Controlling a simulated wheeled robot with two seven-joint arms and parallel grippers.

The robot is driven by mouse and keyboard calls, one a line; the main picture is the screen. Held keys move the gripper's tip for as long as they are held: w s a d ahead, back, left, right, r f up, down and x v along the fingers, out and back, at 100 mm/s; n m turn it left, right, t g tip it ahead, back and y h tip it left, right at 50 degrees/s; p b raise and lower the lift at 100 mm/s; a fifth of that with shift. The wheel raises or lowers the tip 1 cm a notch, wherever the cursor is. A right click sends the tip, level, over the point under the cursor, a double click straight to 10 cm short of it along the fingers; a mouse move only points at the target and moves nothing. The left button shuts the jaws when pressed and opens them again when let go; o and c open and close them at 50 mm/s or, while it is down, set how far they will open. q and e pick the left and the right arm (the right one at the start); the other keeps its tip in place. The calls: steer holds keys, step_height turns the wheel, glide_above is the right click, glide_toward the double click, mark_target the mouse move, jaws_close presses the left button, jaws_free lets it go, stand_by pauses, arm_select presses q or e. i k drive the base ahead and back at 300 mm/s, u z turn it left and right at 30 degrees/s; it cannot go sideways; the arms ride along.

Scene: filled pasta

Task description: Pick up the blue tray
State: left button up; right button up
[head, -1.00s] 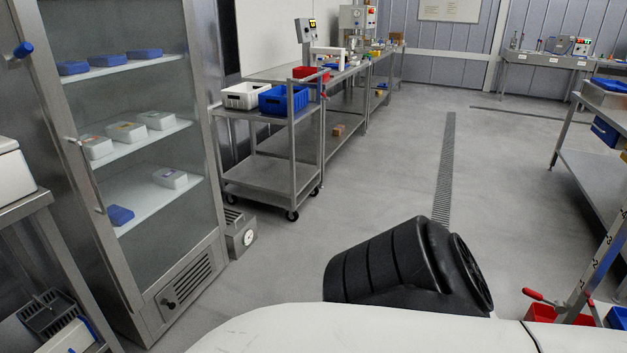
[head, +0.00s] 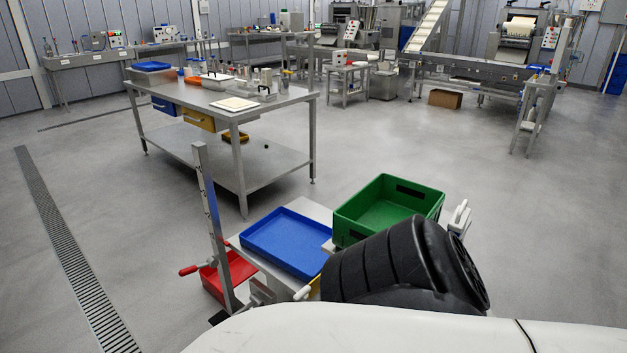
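A shallow blue tray (head: 284,243) lies flat on a light grey surface at the lower middle of the head view. A green crate (head: 392,203) stands just to its right, and my black arm part covers some of the ground in front of both. The tray looks empty. Neither of my grippers shows in the head view, so nothing is seen touching the tray.
A red bin (head: 228,281) and an upright metal post (head: 209,215) stand left of the tray. A steel worktable (head: 222,106) with tools stands behind. Grey floor (head: 480,190) is open to the right; a drain grate (head: 62,250) runs at left.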

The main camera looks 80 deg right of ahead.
mark_target(292, 240)
steer(key=z, duration=0.8)
steer(key=i, duration=1.45)
steer(key=z, duration=1.7)
